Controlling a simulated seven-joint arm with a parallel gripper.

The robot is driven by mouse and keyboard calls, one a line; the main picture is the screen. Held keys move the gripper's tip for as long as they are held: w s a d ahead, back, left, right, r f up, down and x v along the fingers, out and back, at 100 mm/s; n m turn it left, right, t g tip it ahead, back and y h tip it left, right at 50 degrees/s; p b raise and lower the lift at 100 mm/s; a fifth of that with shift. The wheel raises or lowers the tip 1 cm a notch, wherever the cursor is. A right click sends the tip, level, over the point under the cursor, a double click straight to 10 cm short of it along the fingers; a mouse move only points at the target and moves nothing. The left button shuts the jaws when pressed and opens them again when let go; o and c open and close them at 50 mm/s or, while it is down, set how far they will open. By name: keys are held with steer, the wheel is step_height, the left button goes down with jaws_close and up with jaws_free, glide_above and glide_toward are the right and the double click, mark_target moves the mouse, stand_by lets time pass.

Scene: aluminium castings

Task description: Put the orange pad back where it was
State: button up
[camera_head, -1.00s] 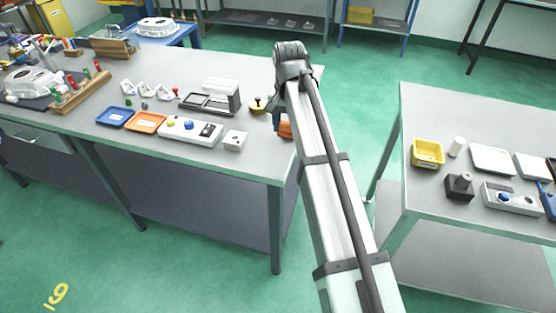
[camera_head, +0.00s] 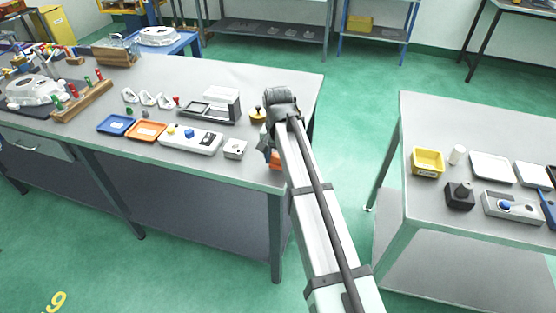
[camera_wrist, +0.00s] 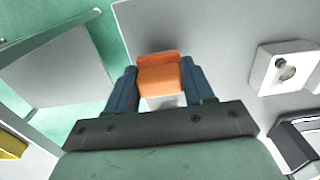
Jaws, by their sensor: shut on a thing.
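My gripper (camera_wrist: 160,86) is shut on the orange pad (camera_wrist: 158,78) in the wrist view, with a dark blue finger on each side of it. The pad is a small block with a raised lip at its far edge. In the head view the pad (camera_head: 274,160) shows in part under my gripper (camera_head: 267,148), near the right front corner of the grey bench (camera_head: 245,173). My arm partly hides it there. I cannot tell whether the pad touches the bench.
Left of the pad are a white box (camera_head: 235,149), a control box with buttons (camera_head: 192,140), an orange tray (camera_head: 146,131) and a blue tray (camera_head: 116,125). A yellow-and-black knob (camera_head: 257,114) stands behind. Across a gap at right is another bench (camera_head: 405,215).

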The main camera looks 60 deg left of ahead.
steer(key=shift+f, duration=0.55)
steer(key=o, duration=1.1)
steer(key=shift+f, duration=0.15)
step_height(320, 180, up, 12)
